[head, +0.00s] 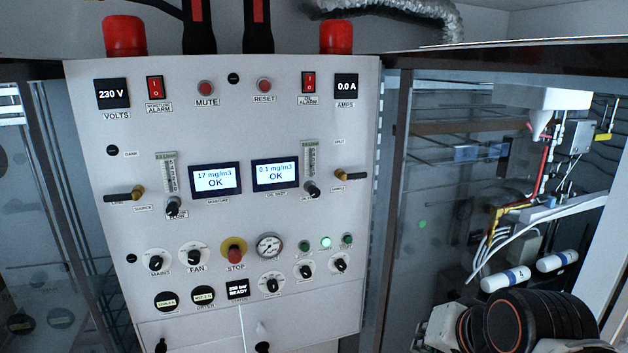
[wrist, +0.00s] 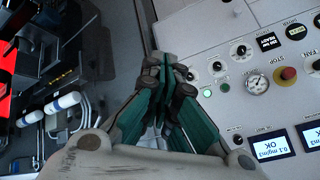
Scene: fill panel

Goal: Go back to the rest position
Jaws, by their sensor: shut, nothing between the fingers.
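The fill panel (head: 230,222) stands upright and fills the middle of the head view. It carries two lit displays, the moisture display (head: 215,179) and the oil mist display (head: 276,173), both reading OK. My arm shows at the lower right of the head view; the fingers cannot be made out there. In the wrist view my gripper (wrist: 172,62) is shut and empty, its green-sided fingers together. It appears beside the panel's edge, near the small knobs and green lamp (wrist: 224,87). I cannot tell the distance to the panel, but nothing is held.
White cylinders (head: 505,279) and hoses hang behind the glass at the right; the cylinders also show in the wrist view (wrist: 66,101). Red beacons (head: 124,36) top the panel. The red and yellow stop button (head: 234,252) and gauge (head: 269,245) protrude from the panel.

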